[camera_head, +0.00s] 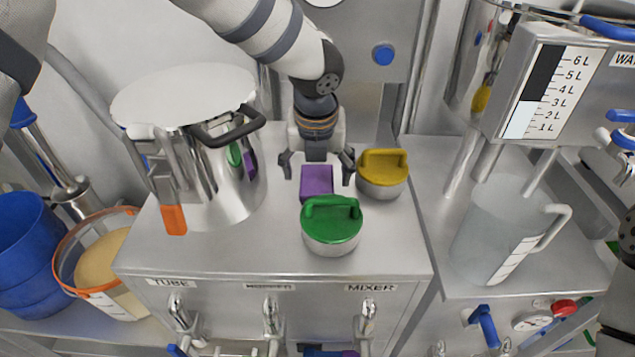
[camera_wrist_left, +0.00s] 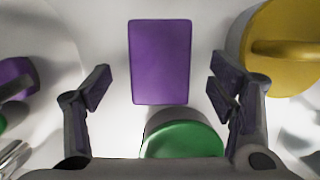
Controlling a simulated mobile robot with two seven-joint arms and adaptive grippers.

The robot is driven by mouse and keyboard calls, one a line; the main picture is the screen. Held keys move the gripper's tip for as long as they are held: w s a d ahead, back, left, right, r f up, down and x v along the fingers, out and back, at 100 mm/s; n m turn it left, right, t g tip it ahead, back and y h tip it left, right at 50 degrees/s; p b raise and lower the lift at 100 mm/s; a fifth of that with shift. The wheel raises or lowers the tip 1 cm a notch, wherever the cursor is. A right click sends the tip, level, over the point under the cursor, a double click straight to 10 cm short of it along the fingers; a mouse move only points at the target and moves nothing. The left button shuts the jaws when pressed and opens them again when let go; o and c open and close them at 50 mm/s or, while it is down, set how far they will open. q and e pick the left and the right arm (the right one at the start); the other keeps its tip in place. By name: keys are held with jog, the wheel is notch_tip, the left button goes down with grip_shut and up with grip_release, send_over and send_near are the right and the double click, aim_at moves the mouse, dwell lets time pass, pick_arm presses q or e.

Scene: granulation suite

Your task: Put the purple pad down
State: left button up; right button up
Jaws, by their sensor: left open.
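The purple pad (camera_head: 316,180) rests on the steel bench top, behind the green-lidded pot and left of the yellow-lidded one. In the left wrist view the pad (camera_wrist_left: 160,62) lies flat between the finger lines, a little ahead of the fingertips. My left gripper (camera_head: 317,168) is open above the pad, with a finger on either side and clear gaps to it. In the wrist view both fingers of the left gripper (camera_wrist_left: 160,90) are spread and hold nothing. My right gripper is not seen.
The green-lidded pot (camera_head: 331,228) stands close in front of the pad. The yellow-lidded pot (camera_head: 383,174) stands close on its right. A large steel vessel (camera_head: 205,190) stands to the left, with an orange-tipped part (camera_head: 173,220). A clear jug (camera_head: 500,230) stands farther right. The front bench strip is free.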

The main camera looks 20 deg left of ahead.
pick_arm(q)
jog(key=shift+x, duration=1)
jog(key=shift+f, duration=0.25)
jog(key=c, duration=1.3)
